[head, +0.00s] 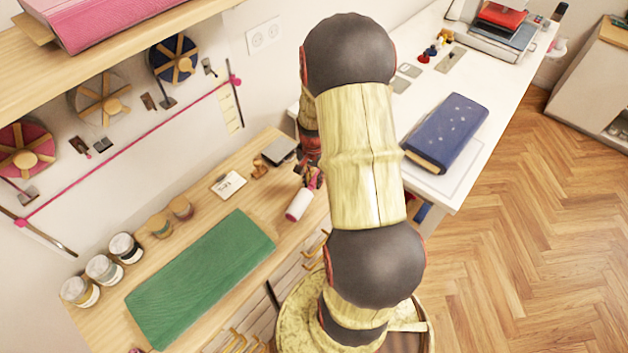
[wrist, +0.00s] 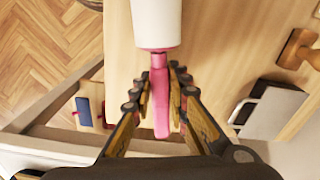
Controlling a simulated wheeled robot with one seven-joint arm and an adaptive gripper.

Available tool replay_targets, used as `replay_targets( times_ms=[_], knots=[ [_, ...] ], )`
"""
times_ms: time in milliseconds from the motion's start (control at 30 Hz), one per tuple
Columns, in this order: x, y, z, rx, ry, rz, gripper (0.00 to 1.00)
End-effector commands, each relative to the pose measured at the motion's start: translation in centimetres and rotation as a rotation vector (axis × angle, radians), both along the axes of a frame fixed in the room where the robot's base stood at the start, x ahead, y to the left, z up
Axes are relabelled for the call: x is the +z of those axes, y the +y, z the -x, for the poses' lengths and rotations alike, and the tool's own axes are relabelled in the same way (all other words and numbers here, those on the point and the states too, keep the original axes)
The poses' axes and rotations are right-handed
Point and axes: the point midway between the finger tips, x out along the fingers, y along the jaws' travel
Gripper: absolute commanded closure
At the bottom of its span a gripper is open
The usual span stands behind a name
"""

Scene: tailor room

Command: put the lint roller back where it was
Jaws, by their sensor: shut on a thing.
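The lint roller has a white cylinder (head: 299,204) and a pink handle. In the head view it shows near the right end of the wooden workbench, by its front edge. In the wrist view its white cylinder (wrist: 156,22) points to the top of the picture. My gripper (wrist: 161,84) is shut on the pink handle, with a finger on each side. In the head view my gripper (head: 313,178) is partly hidden by my arm. I cannot tell whether the roller touches the bench top or hangs just above it.
The workbench (head: 290,227) holds a green folded cloth (head: 200,278), several jars (head: 103,270), a white card (head: 228,184), a wooden stamp (head: 260,169) and a dark box (head: 279,151). Hooks (head: 237,340) line the bench front.

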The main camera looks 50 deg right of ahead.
Motion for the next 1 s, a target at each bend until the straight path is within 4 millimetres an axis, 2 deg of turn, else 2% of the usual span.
replay_targets(
  times_ms=[1000],
  knots=[
    [-1.9, 0.0, 0.0, 0.000, 0.000, 0.000, 1.00]
  ],
)
